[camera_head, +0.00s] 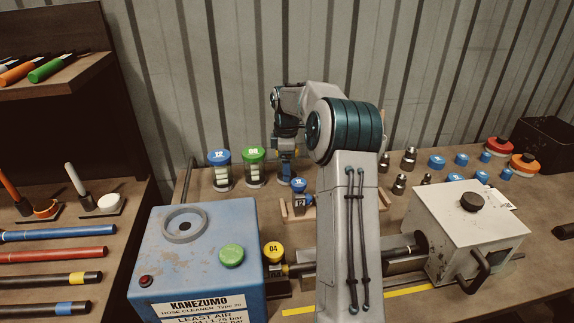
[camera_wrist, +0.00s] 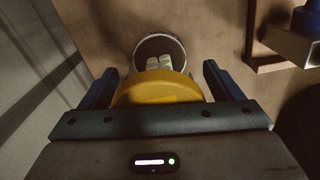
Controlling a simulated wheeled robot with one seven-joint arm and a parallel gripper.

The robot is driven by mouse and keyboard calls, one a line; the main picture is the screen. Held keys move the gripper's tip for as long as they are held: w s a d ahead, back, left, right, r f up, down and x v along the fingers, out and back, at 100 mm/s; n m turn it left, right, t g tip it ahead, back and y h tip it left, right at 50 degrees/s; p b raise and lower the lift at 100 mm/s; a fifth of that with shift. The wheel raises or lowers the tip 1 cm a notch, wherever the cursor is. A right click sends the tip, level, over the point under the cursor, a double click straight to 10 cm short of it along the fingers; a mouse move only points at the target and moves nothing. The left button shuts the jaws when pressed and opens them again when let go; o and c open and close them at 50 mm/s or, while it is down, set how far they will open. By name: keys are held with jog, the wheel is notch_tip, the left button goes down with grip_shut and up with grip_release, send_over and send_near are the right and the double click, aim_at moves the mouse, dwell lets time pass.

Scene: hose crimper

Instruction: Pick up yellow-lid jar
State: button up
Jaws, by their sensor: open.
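The yellow-lid jar (camera_wrist: 158,90) shows in the wrist view, its round yellow lid close under my palm. Its round base and pale pieces inside show beyond the lid. My gripper (camera_wrist: 160,76) is open, with one dark blue finger on each side of the lid. A gap shows between each finger and the lid. In the head view my gripper (camera_head: 286,168) points down at the back of the bench, right of the green-lid jar.
A blue-lid jar (camera_head: 219,170) and a green-lid jar (camera_head: 254,167) stand to the left of my gripper. A wooden rack (camera_head: 298,212) with blue-topped parts is just in front. The blue hose cleaner (camera_head: 197,262) and grey crimper box (camera_head: 467,232) stand nearer. The corrugated wall is close behind.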

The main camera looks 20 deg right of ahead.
jog(key=c, duration=1.2)
